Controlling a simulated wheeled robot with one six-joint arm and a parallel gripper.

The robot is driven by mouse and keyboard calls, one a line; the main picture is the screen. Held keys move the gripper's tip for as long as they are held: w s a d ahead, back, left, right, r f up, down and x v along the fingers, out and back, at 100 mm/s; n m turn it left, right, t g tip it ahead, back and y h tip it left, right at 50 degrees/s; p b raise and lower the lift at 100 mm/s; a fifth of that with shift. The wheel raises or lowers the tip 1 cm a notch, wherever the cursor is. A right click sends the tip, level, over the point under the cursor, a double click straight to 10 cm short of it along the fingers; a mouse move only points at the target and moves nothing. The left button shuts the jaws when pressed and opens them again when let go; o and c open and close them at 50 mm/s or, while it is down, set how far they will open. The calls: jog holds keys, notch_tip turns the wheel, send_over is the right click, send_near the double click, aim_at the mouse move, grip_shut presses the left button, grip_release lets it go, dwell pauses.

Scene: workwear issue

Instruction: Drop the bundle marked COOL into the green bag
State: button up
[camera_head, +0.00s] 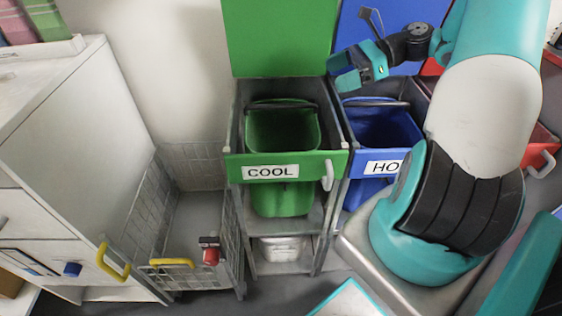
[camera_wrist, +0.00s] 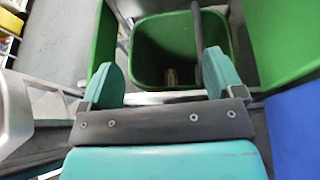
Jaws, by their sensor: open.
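The green bag (camera_head: 283,135) hangs open in a frame behind a green front labelled COOL. In the wrist view the green bag (camera_wrist: 165,45) lies beyond my fingers, its mouth facing me. A small reddish-brown and pale thing (camera_wrist: 171,77) shows deep inside it, too small to identify or read. My gripper (camera_head: 358,69) is open and empty, up above the right rear of the green bag, near the blue bag. The wrist view shows its two teal fingers (camera_wrist: 168,80) wide apart. I cannot make out a bundle marked COOL.
A blue bag (camera_head: 380,125) stands right of the green one, its front label partly hidden by my arm. Raised green (camera_head: 278,35) and blue lids stand behind. A wire cart (camera_head: 190,210) with yellow handles is at left, beside a white cabinet (camera_head: 70,130).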

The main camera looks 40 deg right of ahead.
jog(key=p+v, duration=0.3)
jog(key=v, duration=0.4)
jog(key=shift+d+p, duration=0.15)
jog(key=shift+p, duration=0.25)
jog(key=w+a+r+n+g+h+p, duration=0.1)
jog(key=a+r+n+g+p, duration=0.1)
jog(key=a+r+n, duration=0.45)
jog(key=w+a+r+n+g+h+p, duration=0.1)
jog(key=w+a+r+n+g+p, duration=0.15)
jog(key=a, duration=0.65)
jog(key=a+r+n+g+h+p, duration=0.1)
jog(key=a+r+n+g, duration=0.1)
jog(key=a+r+n, duration=0.45)
jog(key=s+a+r+n+h+p, duration=0.2)
jog(key=s+a+n+p, duration=0.1)
jog(key=s+a+n, duration=0.5)
jog(key=s+a+r+n+h+p, duration=0.2)
jog(key=s+a+n, duration=0.6)
jog(key=shift+s+a+p, duration=0.2)
jog(key=shift+a+p, duration=0.1)
jog(key=shift+p, duration=0.1)
